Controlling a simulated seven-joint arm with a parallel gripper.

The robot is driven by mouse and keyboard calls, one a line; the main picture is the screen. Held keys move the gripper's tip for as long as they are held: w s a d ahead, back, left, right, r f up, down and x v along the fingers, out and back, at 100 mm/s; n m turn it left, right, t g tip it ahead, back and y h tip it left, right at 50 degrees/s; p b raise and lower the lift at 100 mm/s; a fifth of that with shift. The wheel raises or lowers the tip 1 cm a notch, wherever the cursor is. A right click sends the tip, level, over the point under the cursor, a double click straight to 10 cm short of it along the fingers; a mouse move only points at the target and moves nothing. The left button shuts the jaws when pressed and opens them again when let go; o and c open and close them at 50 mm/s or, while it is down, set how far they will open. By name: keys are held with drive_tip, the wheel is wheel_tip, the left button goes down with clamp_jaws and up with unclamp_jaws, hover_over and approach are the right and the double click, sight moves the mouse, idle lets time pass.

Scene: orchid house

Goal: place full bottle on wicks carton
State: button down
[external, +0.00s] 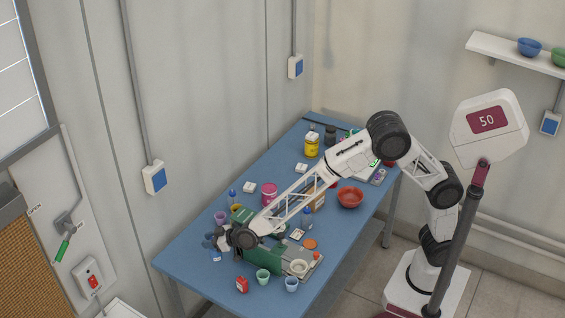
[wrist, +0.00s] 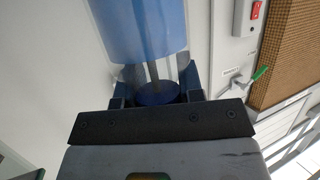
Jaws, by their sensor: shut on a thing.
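My gripper (external: 212,242) is at the lower left of the external view, above the front left part of the blue table. In the wrist view, my gripper (wrist: 157,88) is shut on a clear bottle (wrist: 138,32) with a blue body and a round blue end close to the palm. The held bottle is small and partly hidden by the fingers in the external view. A tan carton (external: 318,201) stands mid-table, partly behind my arm; I cannot read whether it is the wicks carton.
The blue table (external: 190,255) is crowded. A yellow jar (external: 311,146) is farther back.

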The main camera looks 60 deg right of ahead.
drive_tip(key=shift+r, duration=0.1)
wheel_tip(320, 180, up, 16)
drive_tip(key=d, duration=0.1)
drive_tip(key=s+d+r+m+t+h, duration=0.1)
drive_tip(key=s+d+r+m+h, duration=0.15)
drive_tip(key=d, duration=0.95)
drive_tip(key=s+d+r+m+h, duration=0.1)
drive_tip(key=s+d+h, duration=0.15)
drive_tip(key=d, duration=0.95)
drive_tip(key=s+d+f+m+g+h, duration=0.1)
drive_tip(key=s+d+f+m+h, duration=0.15)
drive_tip(key=s+d, duration=1.15)
drive_tip(key=s+d+f+m+g+h, duration=0.15)
drive_tip(key=s+d+m+h, duration=0.25)
drive_tip(key=s+d, duration=0.95)
drive_tip(key=w+d+f, duration=0.2)
drive_tip(key=d+f, duration=0.2)
drive_tip(key=f, duration=0.7)
drive_tip(key=shift+w+t, duration=0.35)
drive_tip(key=shift+t, duration=0.1)
drive_tip(key=shift+w+d+f, duration=0.1)
drive_tip(key=w+f, duration=0.1)
drive_tip(key=w, duration=1.4)
drive_tip(key=shift+w+d+f, duration=0.2)
drive_tip(key=shift+w+d, duration=0.2)
drive_tip(key=shift+d, duration=0.05)
